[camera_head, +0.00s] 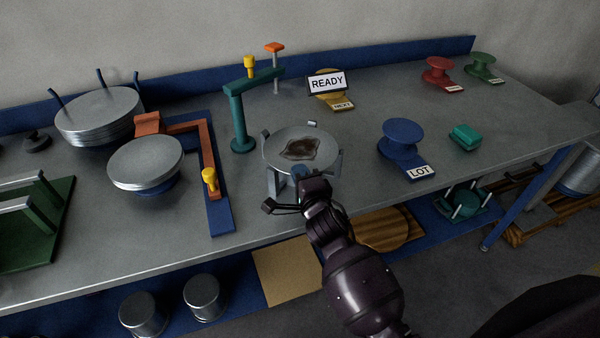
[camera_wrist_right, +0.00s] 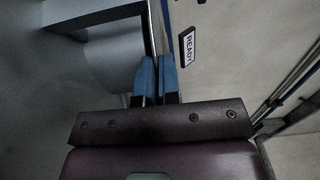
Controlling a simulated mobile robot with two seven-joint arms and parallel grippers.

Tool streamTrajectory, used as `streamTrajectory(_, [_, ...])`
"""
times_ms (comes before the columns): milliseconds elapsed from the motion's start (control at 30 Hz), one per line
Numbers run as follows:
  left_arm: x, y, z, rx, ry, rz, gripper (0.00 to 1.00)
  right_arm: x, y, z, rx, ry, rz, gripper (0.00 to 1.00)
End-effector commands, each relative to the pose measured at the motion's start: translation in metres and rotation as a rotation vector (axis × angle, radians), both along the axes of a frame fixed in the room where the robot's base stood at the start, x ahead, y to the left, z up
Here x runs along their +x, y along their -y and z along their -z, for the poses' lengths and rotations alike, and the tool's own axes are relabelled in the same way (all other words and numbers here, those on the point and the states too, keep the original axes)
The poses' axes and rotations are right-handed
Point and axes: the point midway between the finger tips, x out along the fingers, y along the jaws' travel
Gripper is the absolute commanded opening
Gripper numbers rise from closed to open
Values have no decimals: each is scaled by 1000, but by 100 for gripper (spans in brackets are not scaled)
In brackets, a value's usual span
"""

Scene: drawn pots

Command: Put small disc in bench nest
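The small disc (camera_head: 325,146) is a thin grey plate with a brown stained patch on its top. It lies roughly level at the bench nest (camera_head: 274,181), a grey stand with upright posts around the disc's rim. Whether the disc rests fully on the stand cannot be told. My right gripper (camera_head: 300,172) is at the disc's near edge. In the right wrist view its blue fingers (camera_wrist_right: 157,78) are close together, with the thin edge of the disc (camera_wrist_right: 150,32) running in between them. My left gripper is not in view.
A teal post with an arm (camera_head: 238,115) stands just left of the nest. A larger plate (camera_head: 146,162) on a blue base and a stack of plates (camera_head: 98,116) are further left. A blue spool (camera_head: 402,138) with a LOT label stands right. A READY sign (camera_head: 327,83) is behind.

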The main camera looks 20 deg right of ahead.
Motion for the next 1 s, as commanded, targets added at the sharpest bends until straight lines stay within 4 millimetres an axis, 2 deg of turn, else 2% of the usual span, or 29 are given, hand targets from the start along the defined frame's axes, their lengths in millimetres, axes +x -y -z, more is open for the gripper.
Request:
streamTrajectory(33, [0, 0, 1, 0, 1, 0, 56, 0, 0, 1, 0, 1, 0, 0])
streamTrajectory(100, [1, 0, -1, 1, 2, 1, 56, 0, 0, 1, -1, 0, 0, 15])
streamTrajectory(200, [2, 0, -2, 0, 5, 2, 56, 0, 0, 1, -1, 0, 0, 29])
streamTrajectory(500, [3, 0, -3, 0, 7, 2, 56, 0, 0, -1, -1, 0, 0, 29])
streamTrajectory(700, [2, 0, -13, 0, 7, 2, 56, 0, 0, -16, -3, 2, -1, 29])
streamTrajectory(1000, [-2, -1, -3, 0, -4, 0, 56, -51, 2, -9, 1, -1, 1, 29])
